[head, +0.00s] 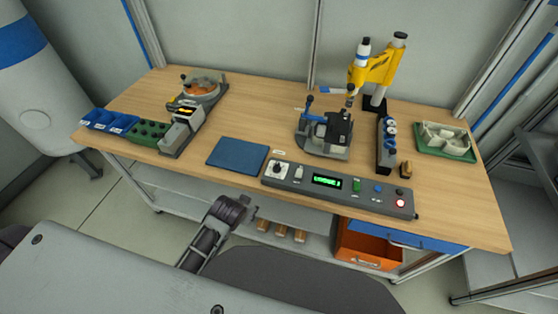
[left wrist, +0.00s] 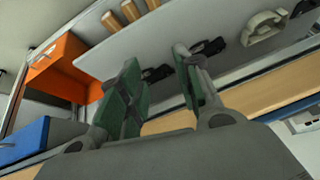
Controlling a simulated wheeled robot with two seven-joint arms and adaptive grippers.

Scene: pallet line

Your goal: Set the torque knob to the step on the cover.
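The torque knob (head: 278,169) is a dark round knob on a white dial at the left end of the grey control panel (head: 340,204). Its setting is too small to read. The panel has a lit green display (head: 327,182), whose text I cannot read surely. I cannot make out a step marking on a cover; a dark part sits in the grey fixture (head: 325,150) behind the panel. My left gripper (head: 240,205) is in front of the bench, below and left of the knob, touching nothing. Its green-padded fingers stand apart and empty in the left wrist view (left wrist: 160,85). My right gripper is not in view.
A blue mat (head: 237,153) lies left of the panel. Blue and green bins (head: 108,121), a yellow-headed tool stand (head: 375,72) and a green tray (head: 446,152) stand on the bench. An orange drawer (head: 368,248) hangs below its front edge.

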